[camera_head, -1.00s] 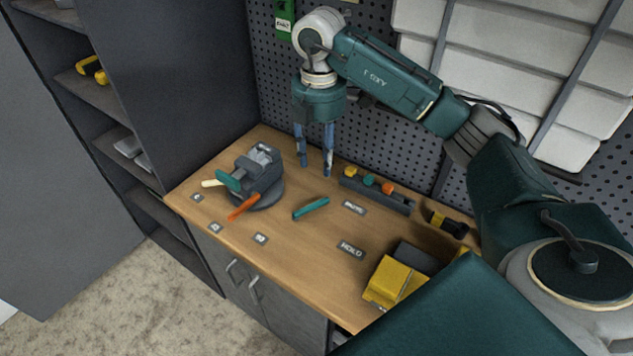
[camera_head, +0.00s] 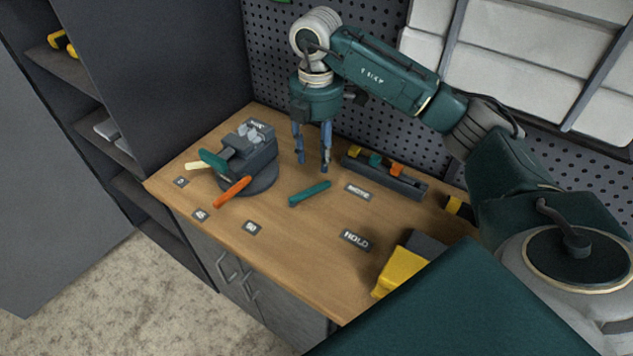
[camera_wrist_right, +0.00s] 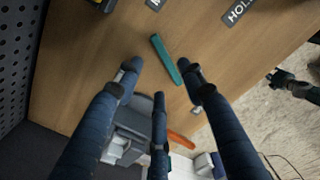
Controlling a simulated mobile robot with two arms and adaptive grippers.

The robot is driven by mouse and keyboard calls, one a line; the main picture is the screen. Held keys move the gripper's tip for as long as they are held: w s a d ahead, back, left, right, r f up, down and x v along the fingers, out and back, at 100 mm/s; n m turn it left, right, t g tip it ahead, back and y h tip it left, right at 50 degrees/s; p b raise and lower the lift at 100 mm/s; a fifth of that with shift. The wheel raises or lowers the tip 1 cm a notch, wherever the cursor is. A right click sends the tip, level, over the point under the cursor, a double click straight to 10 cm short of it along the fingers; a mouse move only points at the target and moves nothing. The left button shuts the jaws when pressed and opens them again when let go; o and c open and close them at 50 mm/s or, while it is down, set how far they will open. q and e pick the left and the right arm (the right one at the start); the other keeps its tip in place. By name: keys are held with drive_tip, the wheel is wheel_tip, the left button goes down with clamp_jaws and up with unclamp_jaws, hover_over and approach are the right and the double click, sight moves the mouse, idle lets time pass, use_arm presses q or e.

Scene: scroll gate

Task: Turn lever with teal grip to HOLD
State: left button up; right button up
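A plain teal bar (camera_head: 310,193) lies slantwise on the wooden bench. A plate reading HOLD (camera_head: 356,239) is in front and to its right. The bar also shows in the right wrist view (camera_wrist_right: 165,58). A grey device (camera_head: 248,160) at the left of the bench carries another teal handle (camera_head: 213,160), an orange handle (camera_head: 233,191) and a cream one. I cannot tell what the loose-looking teal bar is fixed to. My right gripper (camera_head: 313,166), with blue fingers, is open and empty, pointing down behind the bar and apart from it. It fills the right wrist view (camera_wrist_right: 160,75).
Number plates stand along the bench's front left, including one reading 90 (camera_head: 252,228). A dark rack (camera_head: 384,173) with coloured pieces lies behind the bar. A yellow block (camera_head: 398,272) is at the right. Pegboard (camera_head: 270,60) bounds the back.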

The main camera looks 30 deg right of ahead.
sight(317, 185)
wheel_tip(317, 185, down, 3)
drive_tip(key=shift+s+f+p, duration=0.1)
drive_tip(key=shift+p, duration=0.35)
wheel_tip(317, 185, down, 5)
drive_tip(key=shift+f+p, duration=0.1)
drive_tip(key=shift+p, duration=0.5)
drive_tip(key=shift+f, duration=0.45)
use_arm(q)
drive_tip(key=shift+s+d+r, duration=0.1)
drive_tip(key=shift+s+r, duration=0.05)
drive_tip(key=shift+r, duration=0.45)
drive_tip(key=shift+s+r, duration=0.1)
drive_tip(key=shift+r, duration=0.5)
use_arm(e)
drive_tip(key=shift+c, duration=0.2)
use_arm(q)
drive_tip(key=shift+w, duration=0.15)
use_arm(e)
clamp_jaws()
